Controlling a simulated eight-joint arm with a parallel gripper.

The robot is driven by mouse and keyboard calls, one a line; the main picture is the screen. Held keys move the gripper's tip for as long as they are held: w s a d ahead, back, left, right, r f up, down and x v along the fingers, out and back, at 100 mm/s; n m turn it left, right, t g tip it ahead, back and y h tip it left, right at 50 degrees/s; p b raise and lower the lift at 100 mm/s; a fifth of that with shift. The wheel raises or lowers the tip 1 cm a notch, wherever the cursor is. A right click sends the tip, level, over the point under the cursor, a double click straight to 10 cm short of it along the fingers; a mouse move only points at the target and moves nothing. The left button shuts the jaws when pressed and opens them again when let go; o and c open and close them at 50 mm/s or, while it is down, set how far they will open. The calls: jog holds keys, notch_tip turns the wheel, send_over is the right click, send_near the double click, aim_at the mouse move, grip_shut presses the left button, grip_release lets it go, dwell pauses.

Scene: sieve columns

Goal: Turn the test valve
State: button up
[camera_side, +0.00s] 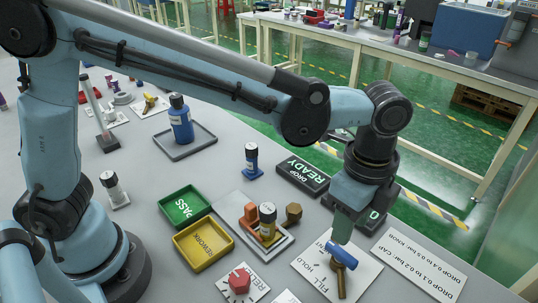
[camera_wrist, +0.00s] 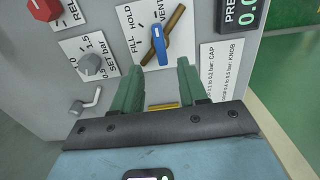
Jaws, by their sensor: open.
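The test valve has a blue lever (camera_side: 341,255) over a brown bar, on a white plate (camera_side: 362,264) marked FILL and HOLD. In the wrist view the blue lever (camera_wrist: 159,45) lies across the brown bar (camera_wrist: 176,20), and the plate also reads VENT. My gripper (camera_side: 343,232) points down at the lever in the side view, its green fingers just over it. In the wrist view my gripper (camera_wrist: 159,75) is open, with the lever's near end ahead of the gap between the fingers. Nothing is held. I cannot tell whether a finger touches the lever.
A red knob (camera_side: 239,280) on a white plate stands left of the valve. The wrist view shows a grey knob (camera_wrist: 90,64) and a bent metal handle (camera_wrist: 86,102). A grey tray (camera_side: 268,252) holds an amber-banded bottle. Green (camera_side: 185,207) and yellow (camera_side: 203,246) trays lie further left.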

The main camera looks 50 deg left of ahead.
aim_at(342, 251)
notch_tip(342, 251, down, 8)
jog(key=shift+r, duration=0.2)
jog(key=shift+c, duration=0.3)
grip_shut()
